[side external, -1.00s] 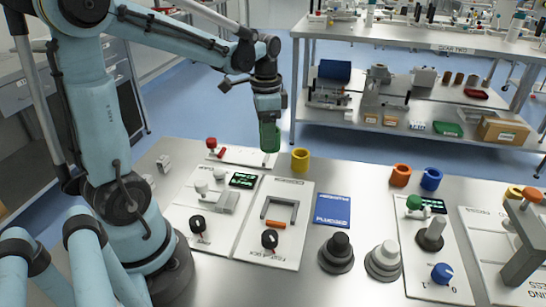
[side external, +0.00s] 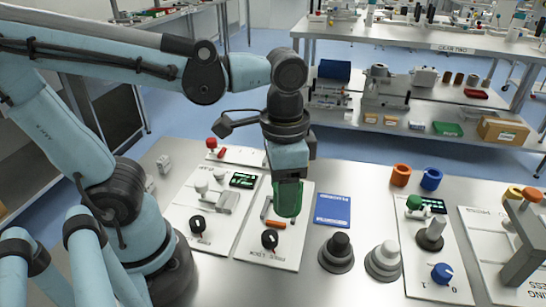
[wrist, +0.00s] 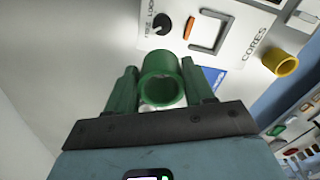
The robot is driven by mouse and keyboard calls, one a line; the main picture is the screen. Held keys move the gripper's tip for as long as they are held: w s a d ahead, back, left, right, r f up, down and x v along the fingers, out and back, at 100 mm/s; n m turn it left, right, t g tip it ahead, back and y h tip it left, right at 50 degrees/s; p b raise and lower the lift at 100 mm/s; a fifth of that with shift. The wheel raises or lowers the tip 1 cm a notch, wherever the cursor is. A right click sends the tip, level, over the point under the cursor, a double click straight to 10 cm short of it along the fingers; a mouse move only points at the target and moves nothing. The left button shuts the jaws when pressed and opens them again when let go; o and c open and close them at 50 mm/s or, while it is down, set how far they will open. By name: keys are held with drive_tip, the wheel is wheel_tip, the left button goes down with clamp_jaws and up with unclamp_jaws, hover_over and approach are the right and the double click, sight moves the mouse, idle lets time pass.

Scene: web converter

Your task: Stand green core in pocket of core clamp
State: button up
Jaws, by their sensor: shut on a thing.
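The green core (side external: 291,199) is a short hollow tube. My gripper (side external: 287,190) is shut on it and holds it roughly upright, in the air over the panel with the grey U-shaped bracket. In the wrist view the core (wrist: 160,68) sits between the two green fingers of my gripper (wrist: 160,88), and its open end shows. I cannot tell for certain which fixture is the core clamp. The panel under the core has an orange bar (side external: 276,224), which also shows in the wrist view (wrist: 188,28), and a black knob (side external: 269,239).
A yellow core (wrist: 280,63) shows in the wrist view. Orange (side external: 401,175) and blue (side external: 431,179) cores stand at the back right. Black (side external: 337,252) and light grey (side external: 384,260) stepped posts stand in front. A grey post (side external: 430,235) and a tall grey frame (side external: 527,245) rise at right.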

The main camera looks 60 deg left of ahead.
drive_tip(key=w+a+f, duration=0.1)
drive_tip(key=a+f, duration=0.1)
drive_tip(key=w+a+f, duration=0.1)
drive_tip(key=a+f, duration=0.2)
drive_tip(key=w+a+f, duration=0.1)
drive_tip(key=a+f, duration=0.1)
drive_tip(key=a, duration=0.1)
drive_tip(key=shift+w+f, duration=0.15)
drive_tip(key=shift+w, duration=0.25)
drive_tip(key=shift+f, duration=2)
drive_tip(key=shift+f, duration=0.15)
drive_tip(key=o, duration=1.1)
